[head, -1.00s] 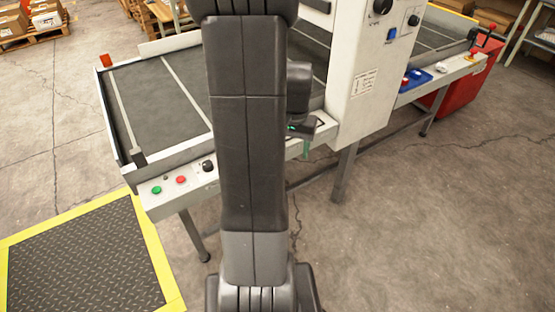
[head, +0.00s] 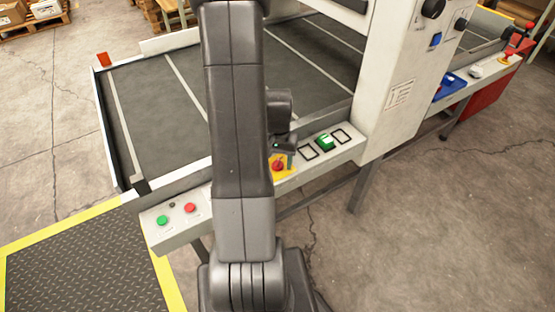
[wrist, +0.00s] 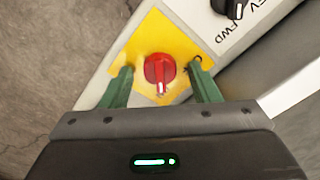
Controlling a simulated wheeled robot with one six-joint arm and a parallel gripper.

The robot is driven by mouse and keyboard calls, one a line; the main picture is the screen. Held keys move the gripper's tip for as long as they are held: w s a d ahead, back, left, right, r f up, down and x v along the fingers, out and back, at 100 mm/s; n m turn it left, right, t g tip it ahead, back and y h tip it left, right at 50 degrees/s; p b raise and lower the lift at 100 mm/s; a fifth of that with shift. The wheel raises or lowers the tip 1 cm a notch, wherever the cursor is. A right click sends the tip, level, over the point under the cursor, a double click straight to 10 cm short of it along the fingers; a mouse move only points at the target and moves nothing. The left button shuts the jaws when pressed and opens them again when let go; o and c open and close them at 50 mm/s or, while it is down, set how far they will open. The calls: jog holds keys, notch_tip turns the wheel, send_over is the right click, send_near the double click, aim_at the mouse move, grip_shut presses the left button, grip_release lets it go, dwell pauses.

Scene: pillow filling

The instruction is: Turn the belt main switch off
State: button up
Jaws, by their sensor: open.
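The belt main switch is a red rotary knob (head: 278,165) on a yellow plate (head: 289,172), on the white front rail of the conveyor. In the wrist view the red knob (wrist: 159,70) sits near the middle of the yellow plate (wrist: 170,38), its pointer toward the bottom of the picture. My gripper (wrist: 160,68) is open, with one green finger on each side of the knob. Gaps show between fingers and knob; I cannot tell the height difference. In the head view my gripper (head: 285,152) is at the switch and partly hidden by my arm.
A black selector knob (wrist: 232,6) marked FWD is beside the plate. A green button (head: 162,219) and a red button (head: 190,207) are on the rail's left. A green rocker switch (head: 326,142) lies right of the plate, before the white cabinet (head: 400,80).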

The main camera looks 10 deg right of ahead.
jog(key=c, duration=1)
jog(key=shift+o, duration=0.2)
jog(key=shift+n, duration=0.3)
jog(key=n+b, duration=0.1)
jog(key=n, duration=0.2)
jog(key=shift+n, duration=0.3)
jog(key=n, duration=0.4)
jog(key=shift+n+b, duration=0.3)
jog(key=shift+b, duration=0.1)
jog(key=n, duration=0.4)
jog(key=n+b, duration=0.1)
jog(key=n, duration=0.4)
